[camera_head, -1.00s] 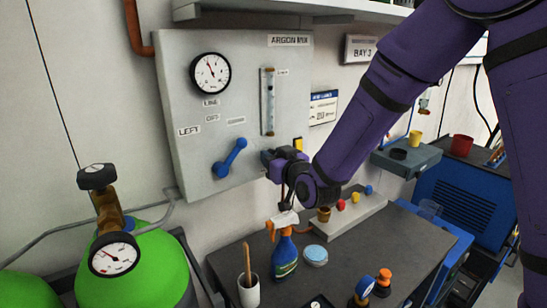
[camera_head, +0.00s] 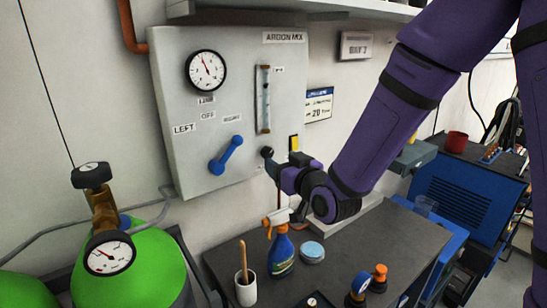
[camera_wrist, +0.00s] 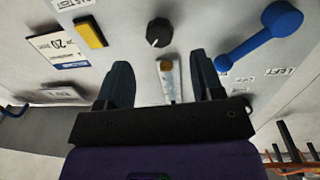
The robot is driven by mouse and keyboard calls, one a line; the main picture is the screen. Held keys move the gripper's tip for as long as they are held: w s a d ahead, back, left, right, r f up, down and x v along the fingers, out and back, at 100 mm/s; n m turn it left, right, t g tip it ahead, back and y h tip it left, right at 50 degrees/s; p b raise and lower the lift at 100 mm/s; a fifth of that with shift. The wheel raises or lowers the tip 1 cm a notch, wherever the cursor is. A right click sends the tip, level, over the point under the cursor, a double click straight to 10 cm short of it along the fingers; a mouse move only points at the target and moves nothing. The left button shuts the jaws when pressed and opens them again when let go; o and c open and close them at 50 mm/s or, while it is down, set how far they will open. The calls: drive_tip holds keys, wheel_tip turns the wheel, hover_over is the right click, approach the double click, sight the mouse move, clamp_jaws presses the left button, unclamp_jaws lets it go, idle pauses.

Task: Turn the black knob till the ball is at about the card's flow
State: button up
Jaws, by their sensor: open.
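The black knob (camera_head: 267,152) sits on the grey panel below the flow tube (camera_head: 265,98). In the wrist view the knob (camera_wrist: 158,32) shows a white mark and lies beyond the fingertips, roughly centred between them. My gripper (camera_head: 281,168) is just below and right of the knob; its fingers (camera_wrist: 160,62) are open, empty and apart from it. The card (camera_head: 319,105), right of the panel, shows 20; it also appears in the wrist view (camera_wrist: 60,46). Part of the tube (camera_wrist: 170,82) shows between the fingers. I cannot make out the ball's height.
A blue lever (camera_head: 226,155) is left of the knob, and a yellow item (camera_head: 293,143) is to its right. A round gauge (camera_head: 206,70) is higher on the panel. Below, the bench holds a spray bottle (camera_head: 282,254), a cup (camera_head: 247,289) and a round tin (camera_head: 312,252).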

drive_tip(key=shift+v, duration=2.15)
drive_tip(key=s+d+r+m+g+h, duration=0.1)
drive_tip(key=s+d+r+g+h, duration=0.2)
drive_tip(key=d, duration=0.4)
drive_tip(key=s+d+r+m+g+h, duration=0.1)
drive_tip(key=s+d+r+m+h, duration=0.15)
drive_tip(key=d+r, duration=0.35)
drive_tip(key=s+d+r+m+g+h, duration=0.1)
drive_tip(key=s+d+g, duration=0.2)
drive_tip(key=s, duration=0.6)
drive_tip(key=s+d+r+m+g+h, duration=0.1)
drive_tip(key=s+d+g+h, duration=0.1)
drive_tip(key=s+d, duration=0.6)
drive_tip(key=s+g, duration=0.1)
drive_tip(key=s, duration=0.1)
drive_tip(key=shift+s+r, duration=0.3)
drive_tip(key=shift+r, duration=0.05)
drive_tip(key=shift+m, duration=0.25)
idle(0.4)
